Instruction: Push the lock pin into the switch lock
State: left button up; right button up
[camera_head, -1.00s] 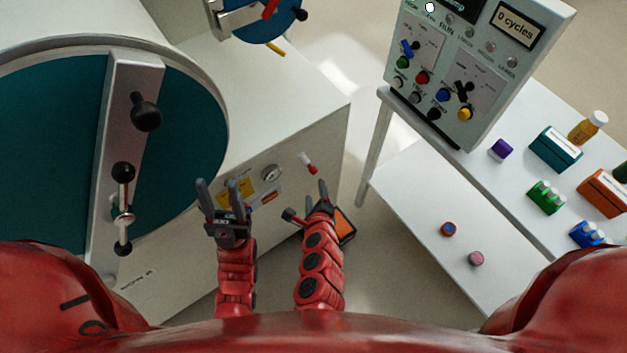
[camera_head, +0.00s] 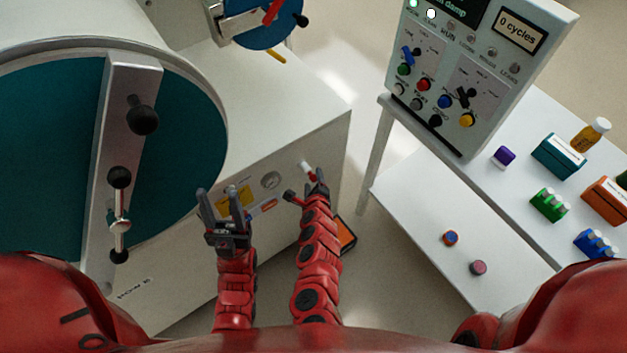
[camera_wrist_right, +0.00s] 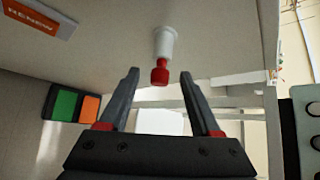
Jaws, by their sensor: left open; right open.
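A small white cylinder with a red end (camera_wrist_right: 165,45) sticks out from the white cabinet's panel in the right wrist view. It looks like the switch lock, with the red lock pin (camera_wrist_right: 160,73) protruding from it. In the head view the lock (camera_head: 304,166) is small and partly covered by my right gripper (camera_head: 304,184). My right gripper is open, its fingers (camera_wrist_right: 160,88) spread to either side below the red pin, with nothing held. My left gripper (camera_head: 219,195) is open and empty, in front of the panel to the left.
A round dial (camera_head: 271,180) and a yellow label (camera_head: 236,196) are on the panel. A green-and-orange box (camera_wrist_right: 76,104) is low on the left in the wrist view. A large round door (camera_head: 40,150) stands at left, a control box (camera_head: 480,60) and table (camera_head: 420,195) at right.

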jog(key=shift+c, duration=0.3)
grip_shut()
dwell(0.3)
